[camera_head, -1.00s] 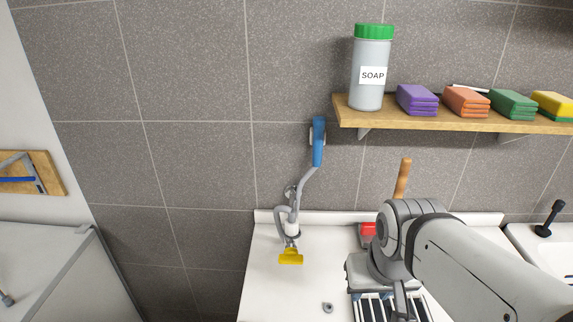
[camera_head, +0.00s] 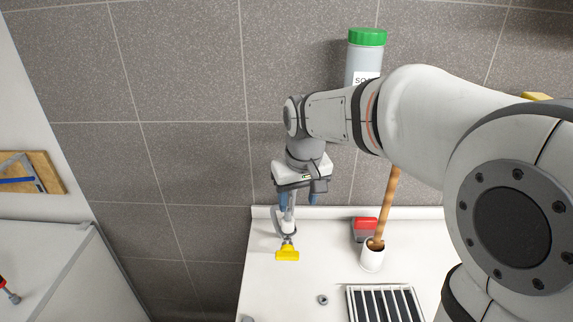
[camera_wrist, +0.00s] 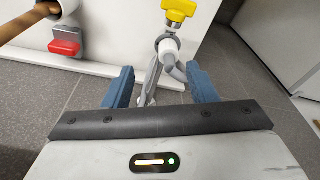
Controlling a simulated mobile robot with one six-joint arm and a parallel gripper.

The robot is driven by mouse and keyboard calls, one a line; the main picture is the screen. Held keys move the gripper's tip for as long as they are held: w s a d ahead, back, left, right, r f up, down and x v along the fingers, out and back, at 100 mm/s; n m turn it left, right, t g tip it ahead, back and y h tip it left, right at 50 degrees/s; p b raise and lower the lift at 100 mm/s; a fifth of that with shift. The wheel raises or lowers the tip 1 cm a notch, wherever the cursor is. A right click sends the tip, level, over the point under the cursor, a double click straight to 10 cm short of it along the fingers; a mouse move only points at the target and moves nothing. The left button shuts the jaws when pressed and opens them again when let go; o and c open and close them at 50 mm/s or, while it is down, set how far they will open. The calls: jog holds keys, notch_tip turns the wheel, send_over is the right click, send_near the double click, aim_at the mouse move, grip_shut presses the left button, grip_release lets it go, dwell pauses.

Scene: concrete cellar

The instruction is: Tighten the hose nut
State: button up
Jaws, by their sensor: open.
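A yellow piece (camera_head: 288,254) with a wide flat end sits on the white counter at the foot of the grey hose fitting. In the wrist view the yellow piece (camera_wrist: 178,10) is at the top edge. Below it are a white collar (camera_wrist: 168,46) and the curved grey hose (camera_wrist: 150,88). I cannot tell for certain which part is the hose nut. My gripper (camera_head: 298,203) points down above the fitting. Its blue fingers are open in the wrist view (camera_wrist: 161,80), one on each side of the hose in the picture, touching nothing visible. My arm hides the hose's upper part.
A white cup (camera_head: 372,260) with a wooden handle, a red-topped block (camera_head: 365,224), a dark slatted rack (camera_head: 384,303) and a small grey ring (camera_head: 322,299) are on the counter (camera_head: 270,290). The soap bottle (camera_head: 365,60) is partly behind my arm. The tiled wall is close behind.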

aim_at(288, 211)
jog(key=shift+w+a+f, duration=0.1)
jog(key=shift+w+a, duration=0.6)
jog(key=shift+a, duration=0.2)
jog(key=f, duration=0.2)
jog(key=f+p, duration=0.1)
jog(key=f, duration=0.2)
jog(key=w+f, duration=0.1)
jog(key=f, duration=0.1)
jog(key=shift+a+f, duration=0.15)
jog(key=shift+f, duration=0.05)
